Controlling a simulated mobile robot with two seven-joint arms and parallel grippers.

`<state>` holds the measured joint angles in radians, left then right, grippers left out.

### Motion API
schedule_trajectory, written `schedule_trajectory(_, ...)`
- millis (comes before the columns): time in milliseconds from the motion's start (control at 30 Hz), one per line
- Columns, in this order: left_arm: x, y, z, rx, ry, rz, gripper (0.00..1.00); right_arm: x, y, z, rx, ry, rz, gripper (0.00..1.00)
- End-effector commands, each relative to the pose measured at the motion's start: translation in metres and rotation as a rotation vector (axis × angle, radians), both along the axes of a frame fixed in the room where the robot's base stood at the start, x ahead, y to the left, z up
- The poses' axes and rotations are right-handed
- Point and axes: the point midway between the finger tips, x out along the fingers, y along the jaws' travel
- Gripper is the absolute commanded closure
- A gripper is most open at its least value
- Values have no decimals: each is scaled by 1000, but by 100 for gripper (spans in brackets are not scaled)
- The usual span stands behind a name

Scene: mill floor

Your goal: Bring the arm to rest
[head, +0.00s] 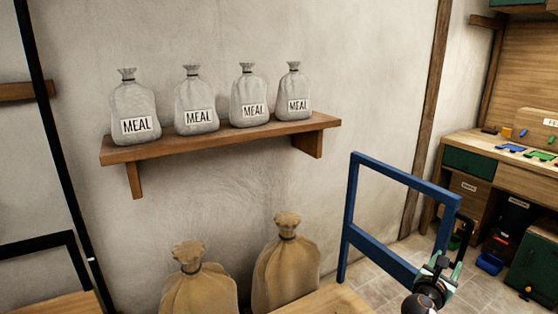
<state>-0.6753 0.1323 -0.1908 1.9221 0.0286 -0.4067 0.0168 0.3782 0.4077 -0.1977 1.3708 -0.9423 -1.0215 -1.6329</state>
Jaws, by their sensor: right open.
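My right gripper (453,252) is in the lower right of the head view, at the lower right corner of a blue frame (352,205). Its jaws are open and seem empty. It overlaps the frame in the picture; I cannot tell whether it touches. My left gripper is not in view.
Several grey sacks labelled MEAL (198,118) stand on a wooden wall shelf (220,141). Two tan sacks (286,265) stand below it. At the right is a wooden workbench (485,153) with small coloured items and green drawers. Tiled floor (375,263) shows between.

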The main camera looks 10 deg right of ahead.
Motion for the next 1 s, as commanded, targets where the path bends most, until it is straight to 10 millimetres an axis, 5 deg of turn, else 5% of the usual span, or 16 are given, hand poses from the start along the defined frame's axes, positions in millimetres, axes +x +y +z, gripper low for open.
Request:
schedule_trajectory(200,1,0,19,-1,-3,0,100,-50,92,-118,611,-156,122,48)
schedule_trajectory(400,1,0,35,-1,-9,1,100,-135,191,-191,1317,-333,-5,48)
schedule_trajectory(533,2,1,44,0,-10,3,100,-199,249,-208,1752,-464,-233,48)
schedule_trajectory(700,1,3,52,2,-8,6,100,-262,299,-203,2163,-638,-594,48)
schedule_trajectory(833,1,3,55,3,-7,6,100,-288,316,-195,2321,-735,-796,48)
schedule_trajectory(1000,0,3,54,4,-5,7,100,-297,322,-191,2382,-780,-885,48)
